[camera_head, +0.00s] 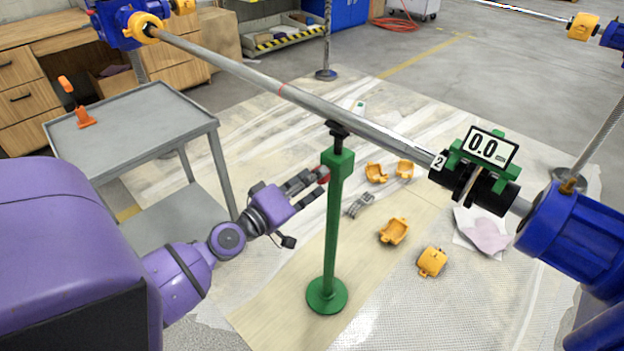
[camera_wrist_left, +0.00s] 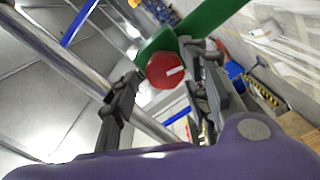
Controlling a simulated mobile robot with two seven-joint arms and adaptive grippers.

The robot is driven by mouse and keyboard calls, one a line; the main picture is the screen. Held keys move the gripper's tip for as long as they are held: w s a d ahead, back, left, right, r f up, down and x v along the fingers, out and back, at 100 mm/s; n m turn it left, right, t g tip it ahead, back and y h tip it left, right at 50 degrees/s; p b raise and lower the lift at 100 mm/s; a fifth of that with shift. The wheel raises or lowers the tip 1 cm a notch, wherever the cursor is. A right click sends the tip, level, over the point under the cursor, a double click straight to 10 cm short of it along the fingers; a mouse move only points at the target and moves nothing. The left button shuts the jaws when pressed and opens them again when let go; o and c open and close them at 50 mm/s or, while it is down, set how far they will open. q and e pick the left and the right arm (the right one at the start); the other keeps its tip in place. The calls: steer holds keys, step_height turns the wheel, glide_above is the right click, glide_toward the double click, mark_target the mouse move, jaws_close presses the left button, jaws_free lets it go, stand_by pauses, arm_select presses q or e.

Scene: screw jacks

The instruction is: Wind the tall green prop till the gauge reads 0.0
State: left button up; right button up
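The tall green prop (camera_head: 333,235) stands upright on its round base, its dark top head (camera_head: 338,130) under the long steel shaft (camera_head: 285,91). A red knob (camera_head: 323,174) sits on the side of its green block; it also shows in the left wrist view (camera_wrist_left: 165,70). My right gripper is not in view.
A grey cart (camera_head: 140,120) with an orange clamp-like tool (camera_head: 80,112) stands at the left. Several orange parts (camera_head: 394,231) and a grey part (camera_head: 360,205) lie on the sheeted floor right of the prop. A blue housing (camera_head: 570,232) supports the shaft's right end.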

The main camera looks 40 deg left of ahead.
arm_select(q)
steer(key=c, duration=0.8)
steer(key=shift+c, duration=0.2)
steer(key=shift+r+m, duration=0.1)
steer(key=shift+m, duration=0.2)
steer(key=shift+w, duration=0.1)
steer(key=o, duration=1)
steer(key=shift+r, duration=0.1)
steer(key=s, duration=0.8)
steer(key=s+a, duration=0.1)
steer(key=s, duration=0.3)
stand_by(0.4)
